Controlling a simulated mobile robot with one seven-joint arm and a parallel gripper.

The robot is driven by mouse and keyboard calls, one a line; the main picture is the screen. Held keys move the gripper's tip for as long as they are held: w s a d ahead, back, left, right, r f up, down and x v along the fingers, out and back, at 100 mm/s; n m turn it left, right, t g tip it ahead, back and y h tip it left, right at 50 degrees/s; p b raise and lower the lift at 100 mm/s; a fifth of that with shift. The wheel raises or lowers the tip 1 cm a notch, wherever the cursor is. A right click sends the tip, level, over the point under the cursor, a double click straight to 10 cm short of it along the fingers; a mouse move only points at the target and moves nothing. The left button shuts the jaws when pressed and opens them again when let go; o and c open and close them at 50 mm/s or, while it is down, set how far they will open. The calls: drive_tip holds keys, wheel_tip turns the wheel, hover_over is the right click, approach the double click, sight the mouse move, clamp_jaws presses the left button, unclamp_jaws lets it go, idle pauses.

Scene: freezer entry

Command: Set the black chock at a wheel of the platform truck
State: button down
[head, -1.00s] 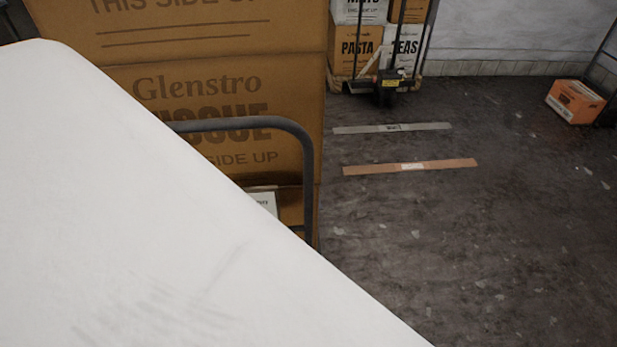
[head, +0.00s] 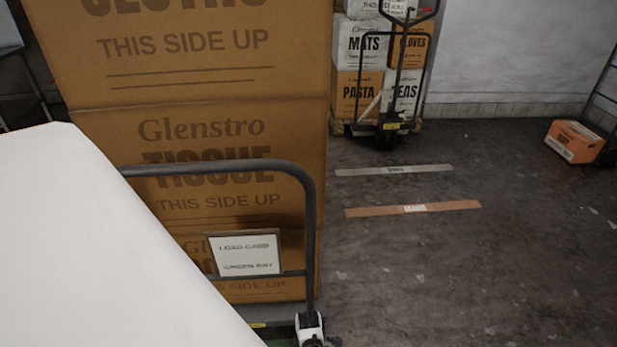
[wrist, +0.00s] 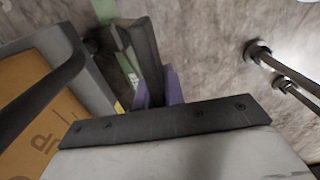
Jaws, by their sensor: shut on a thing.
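In the wrist view my gripper (wrist: 156,92) has purplish fingers beyond a dark plate, shut on a dark block that I take to be the black chock (wrist: 149,55). The chock is partly hidden by the hand. The platform truck shows in the head view by its dark tube handle (head: 312,225), with a load card (head: 246,254) reading green bay. In the wrist view its handle tube (wrist: 40,95) is left of the chock. I cannot make out a truck wheel or whether the chock touches anything. A small white and dark part at the handle's foot is unclear.
Tall brown tissue cartons (head: 200,130) stand behind the handle. A loaded pallet truck (head: 388,125) stands at the back, an orange carton (head: 574,141) at right. Grey tape (head: 350,172) and orange tape (head: 365,212) mark the floor, which is otherwise clear at right.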

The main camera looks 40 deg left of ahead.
drive_tip(key=shift+w, duration=0.1)
drive_tip(key=c, duration=1.4)
unclamp_jaws()
wheel_tip(320, 180, up, 14)
drive_tip(key=shift+p, duration=0.3)
drive_tip(key=shift+f, duration=0.1)
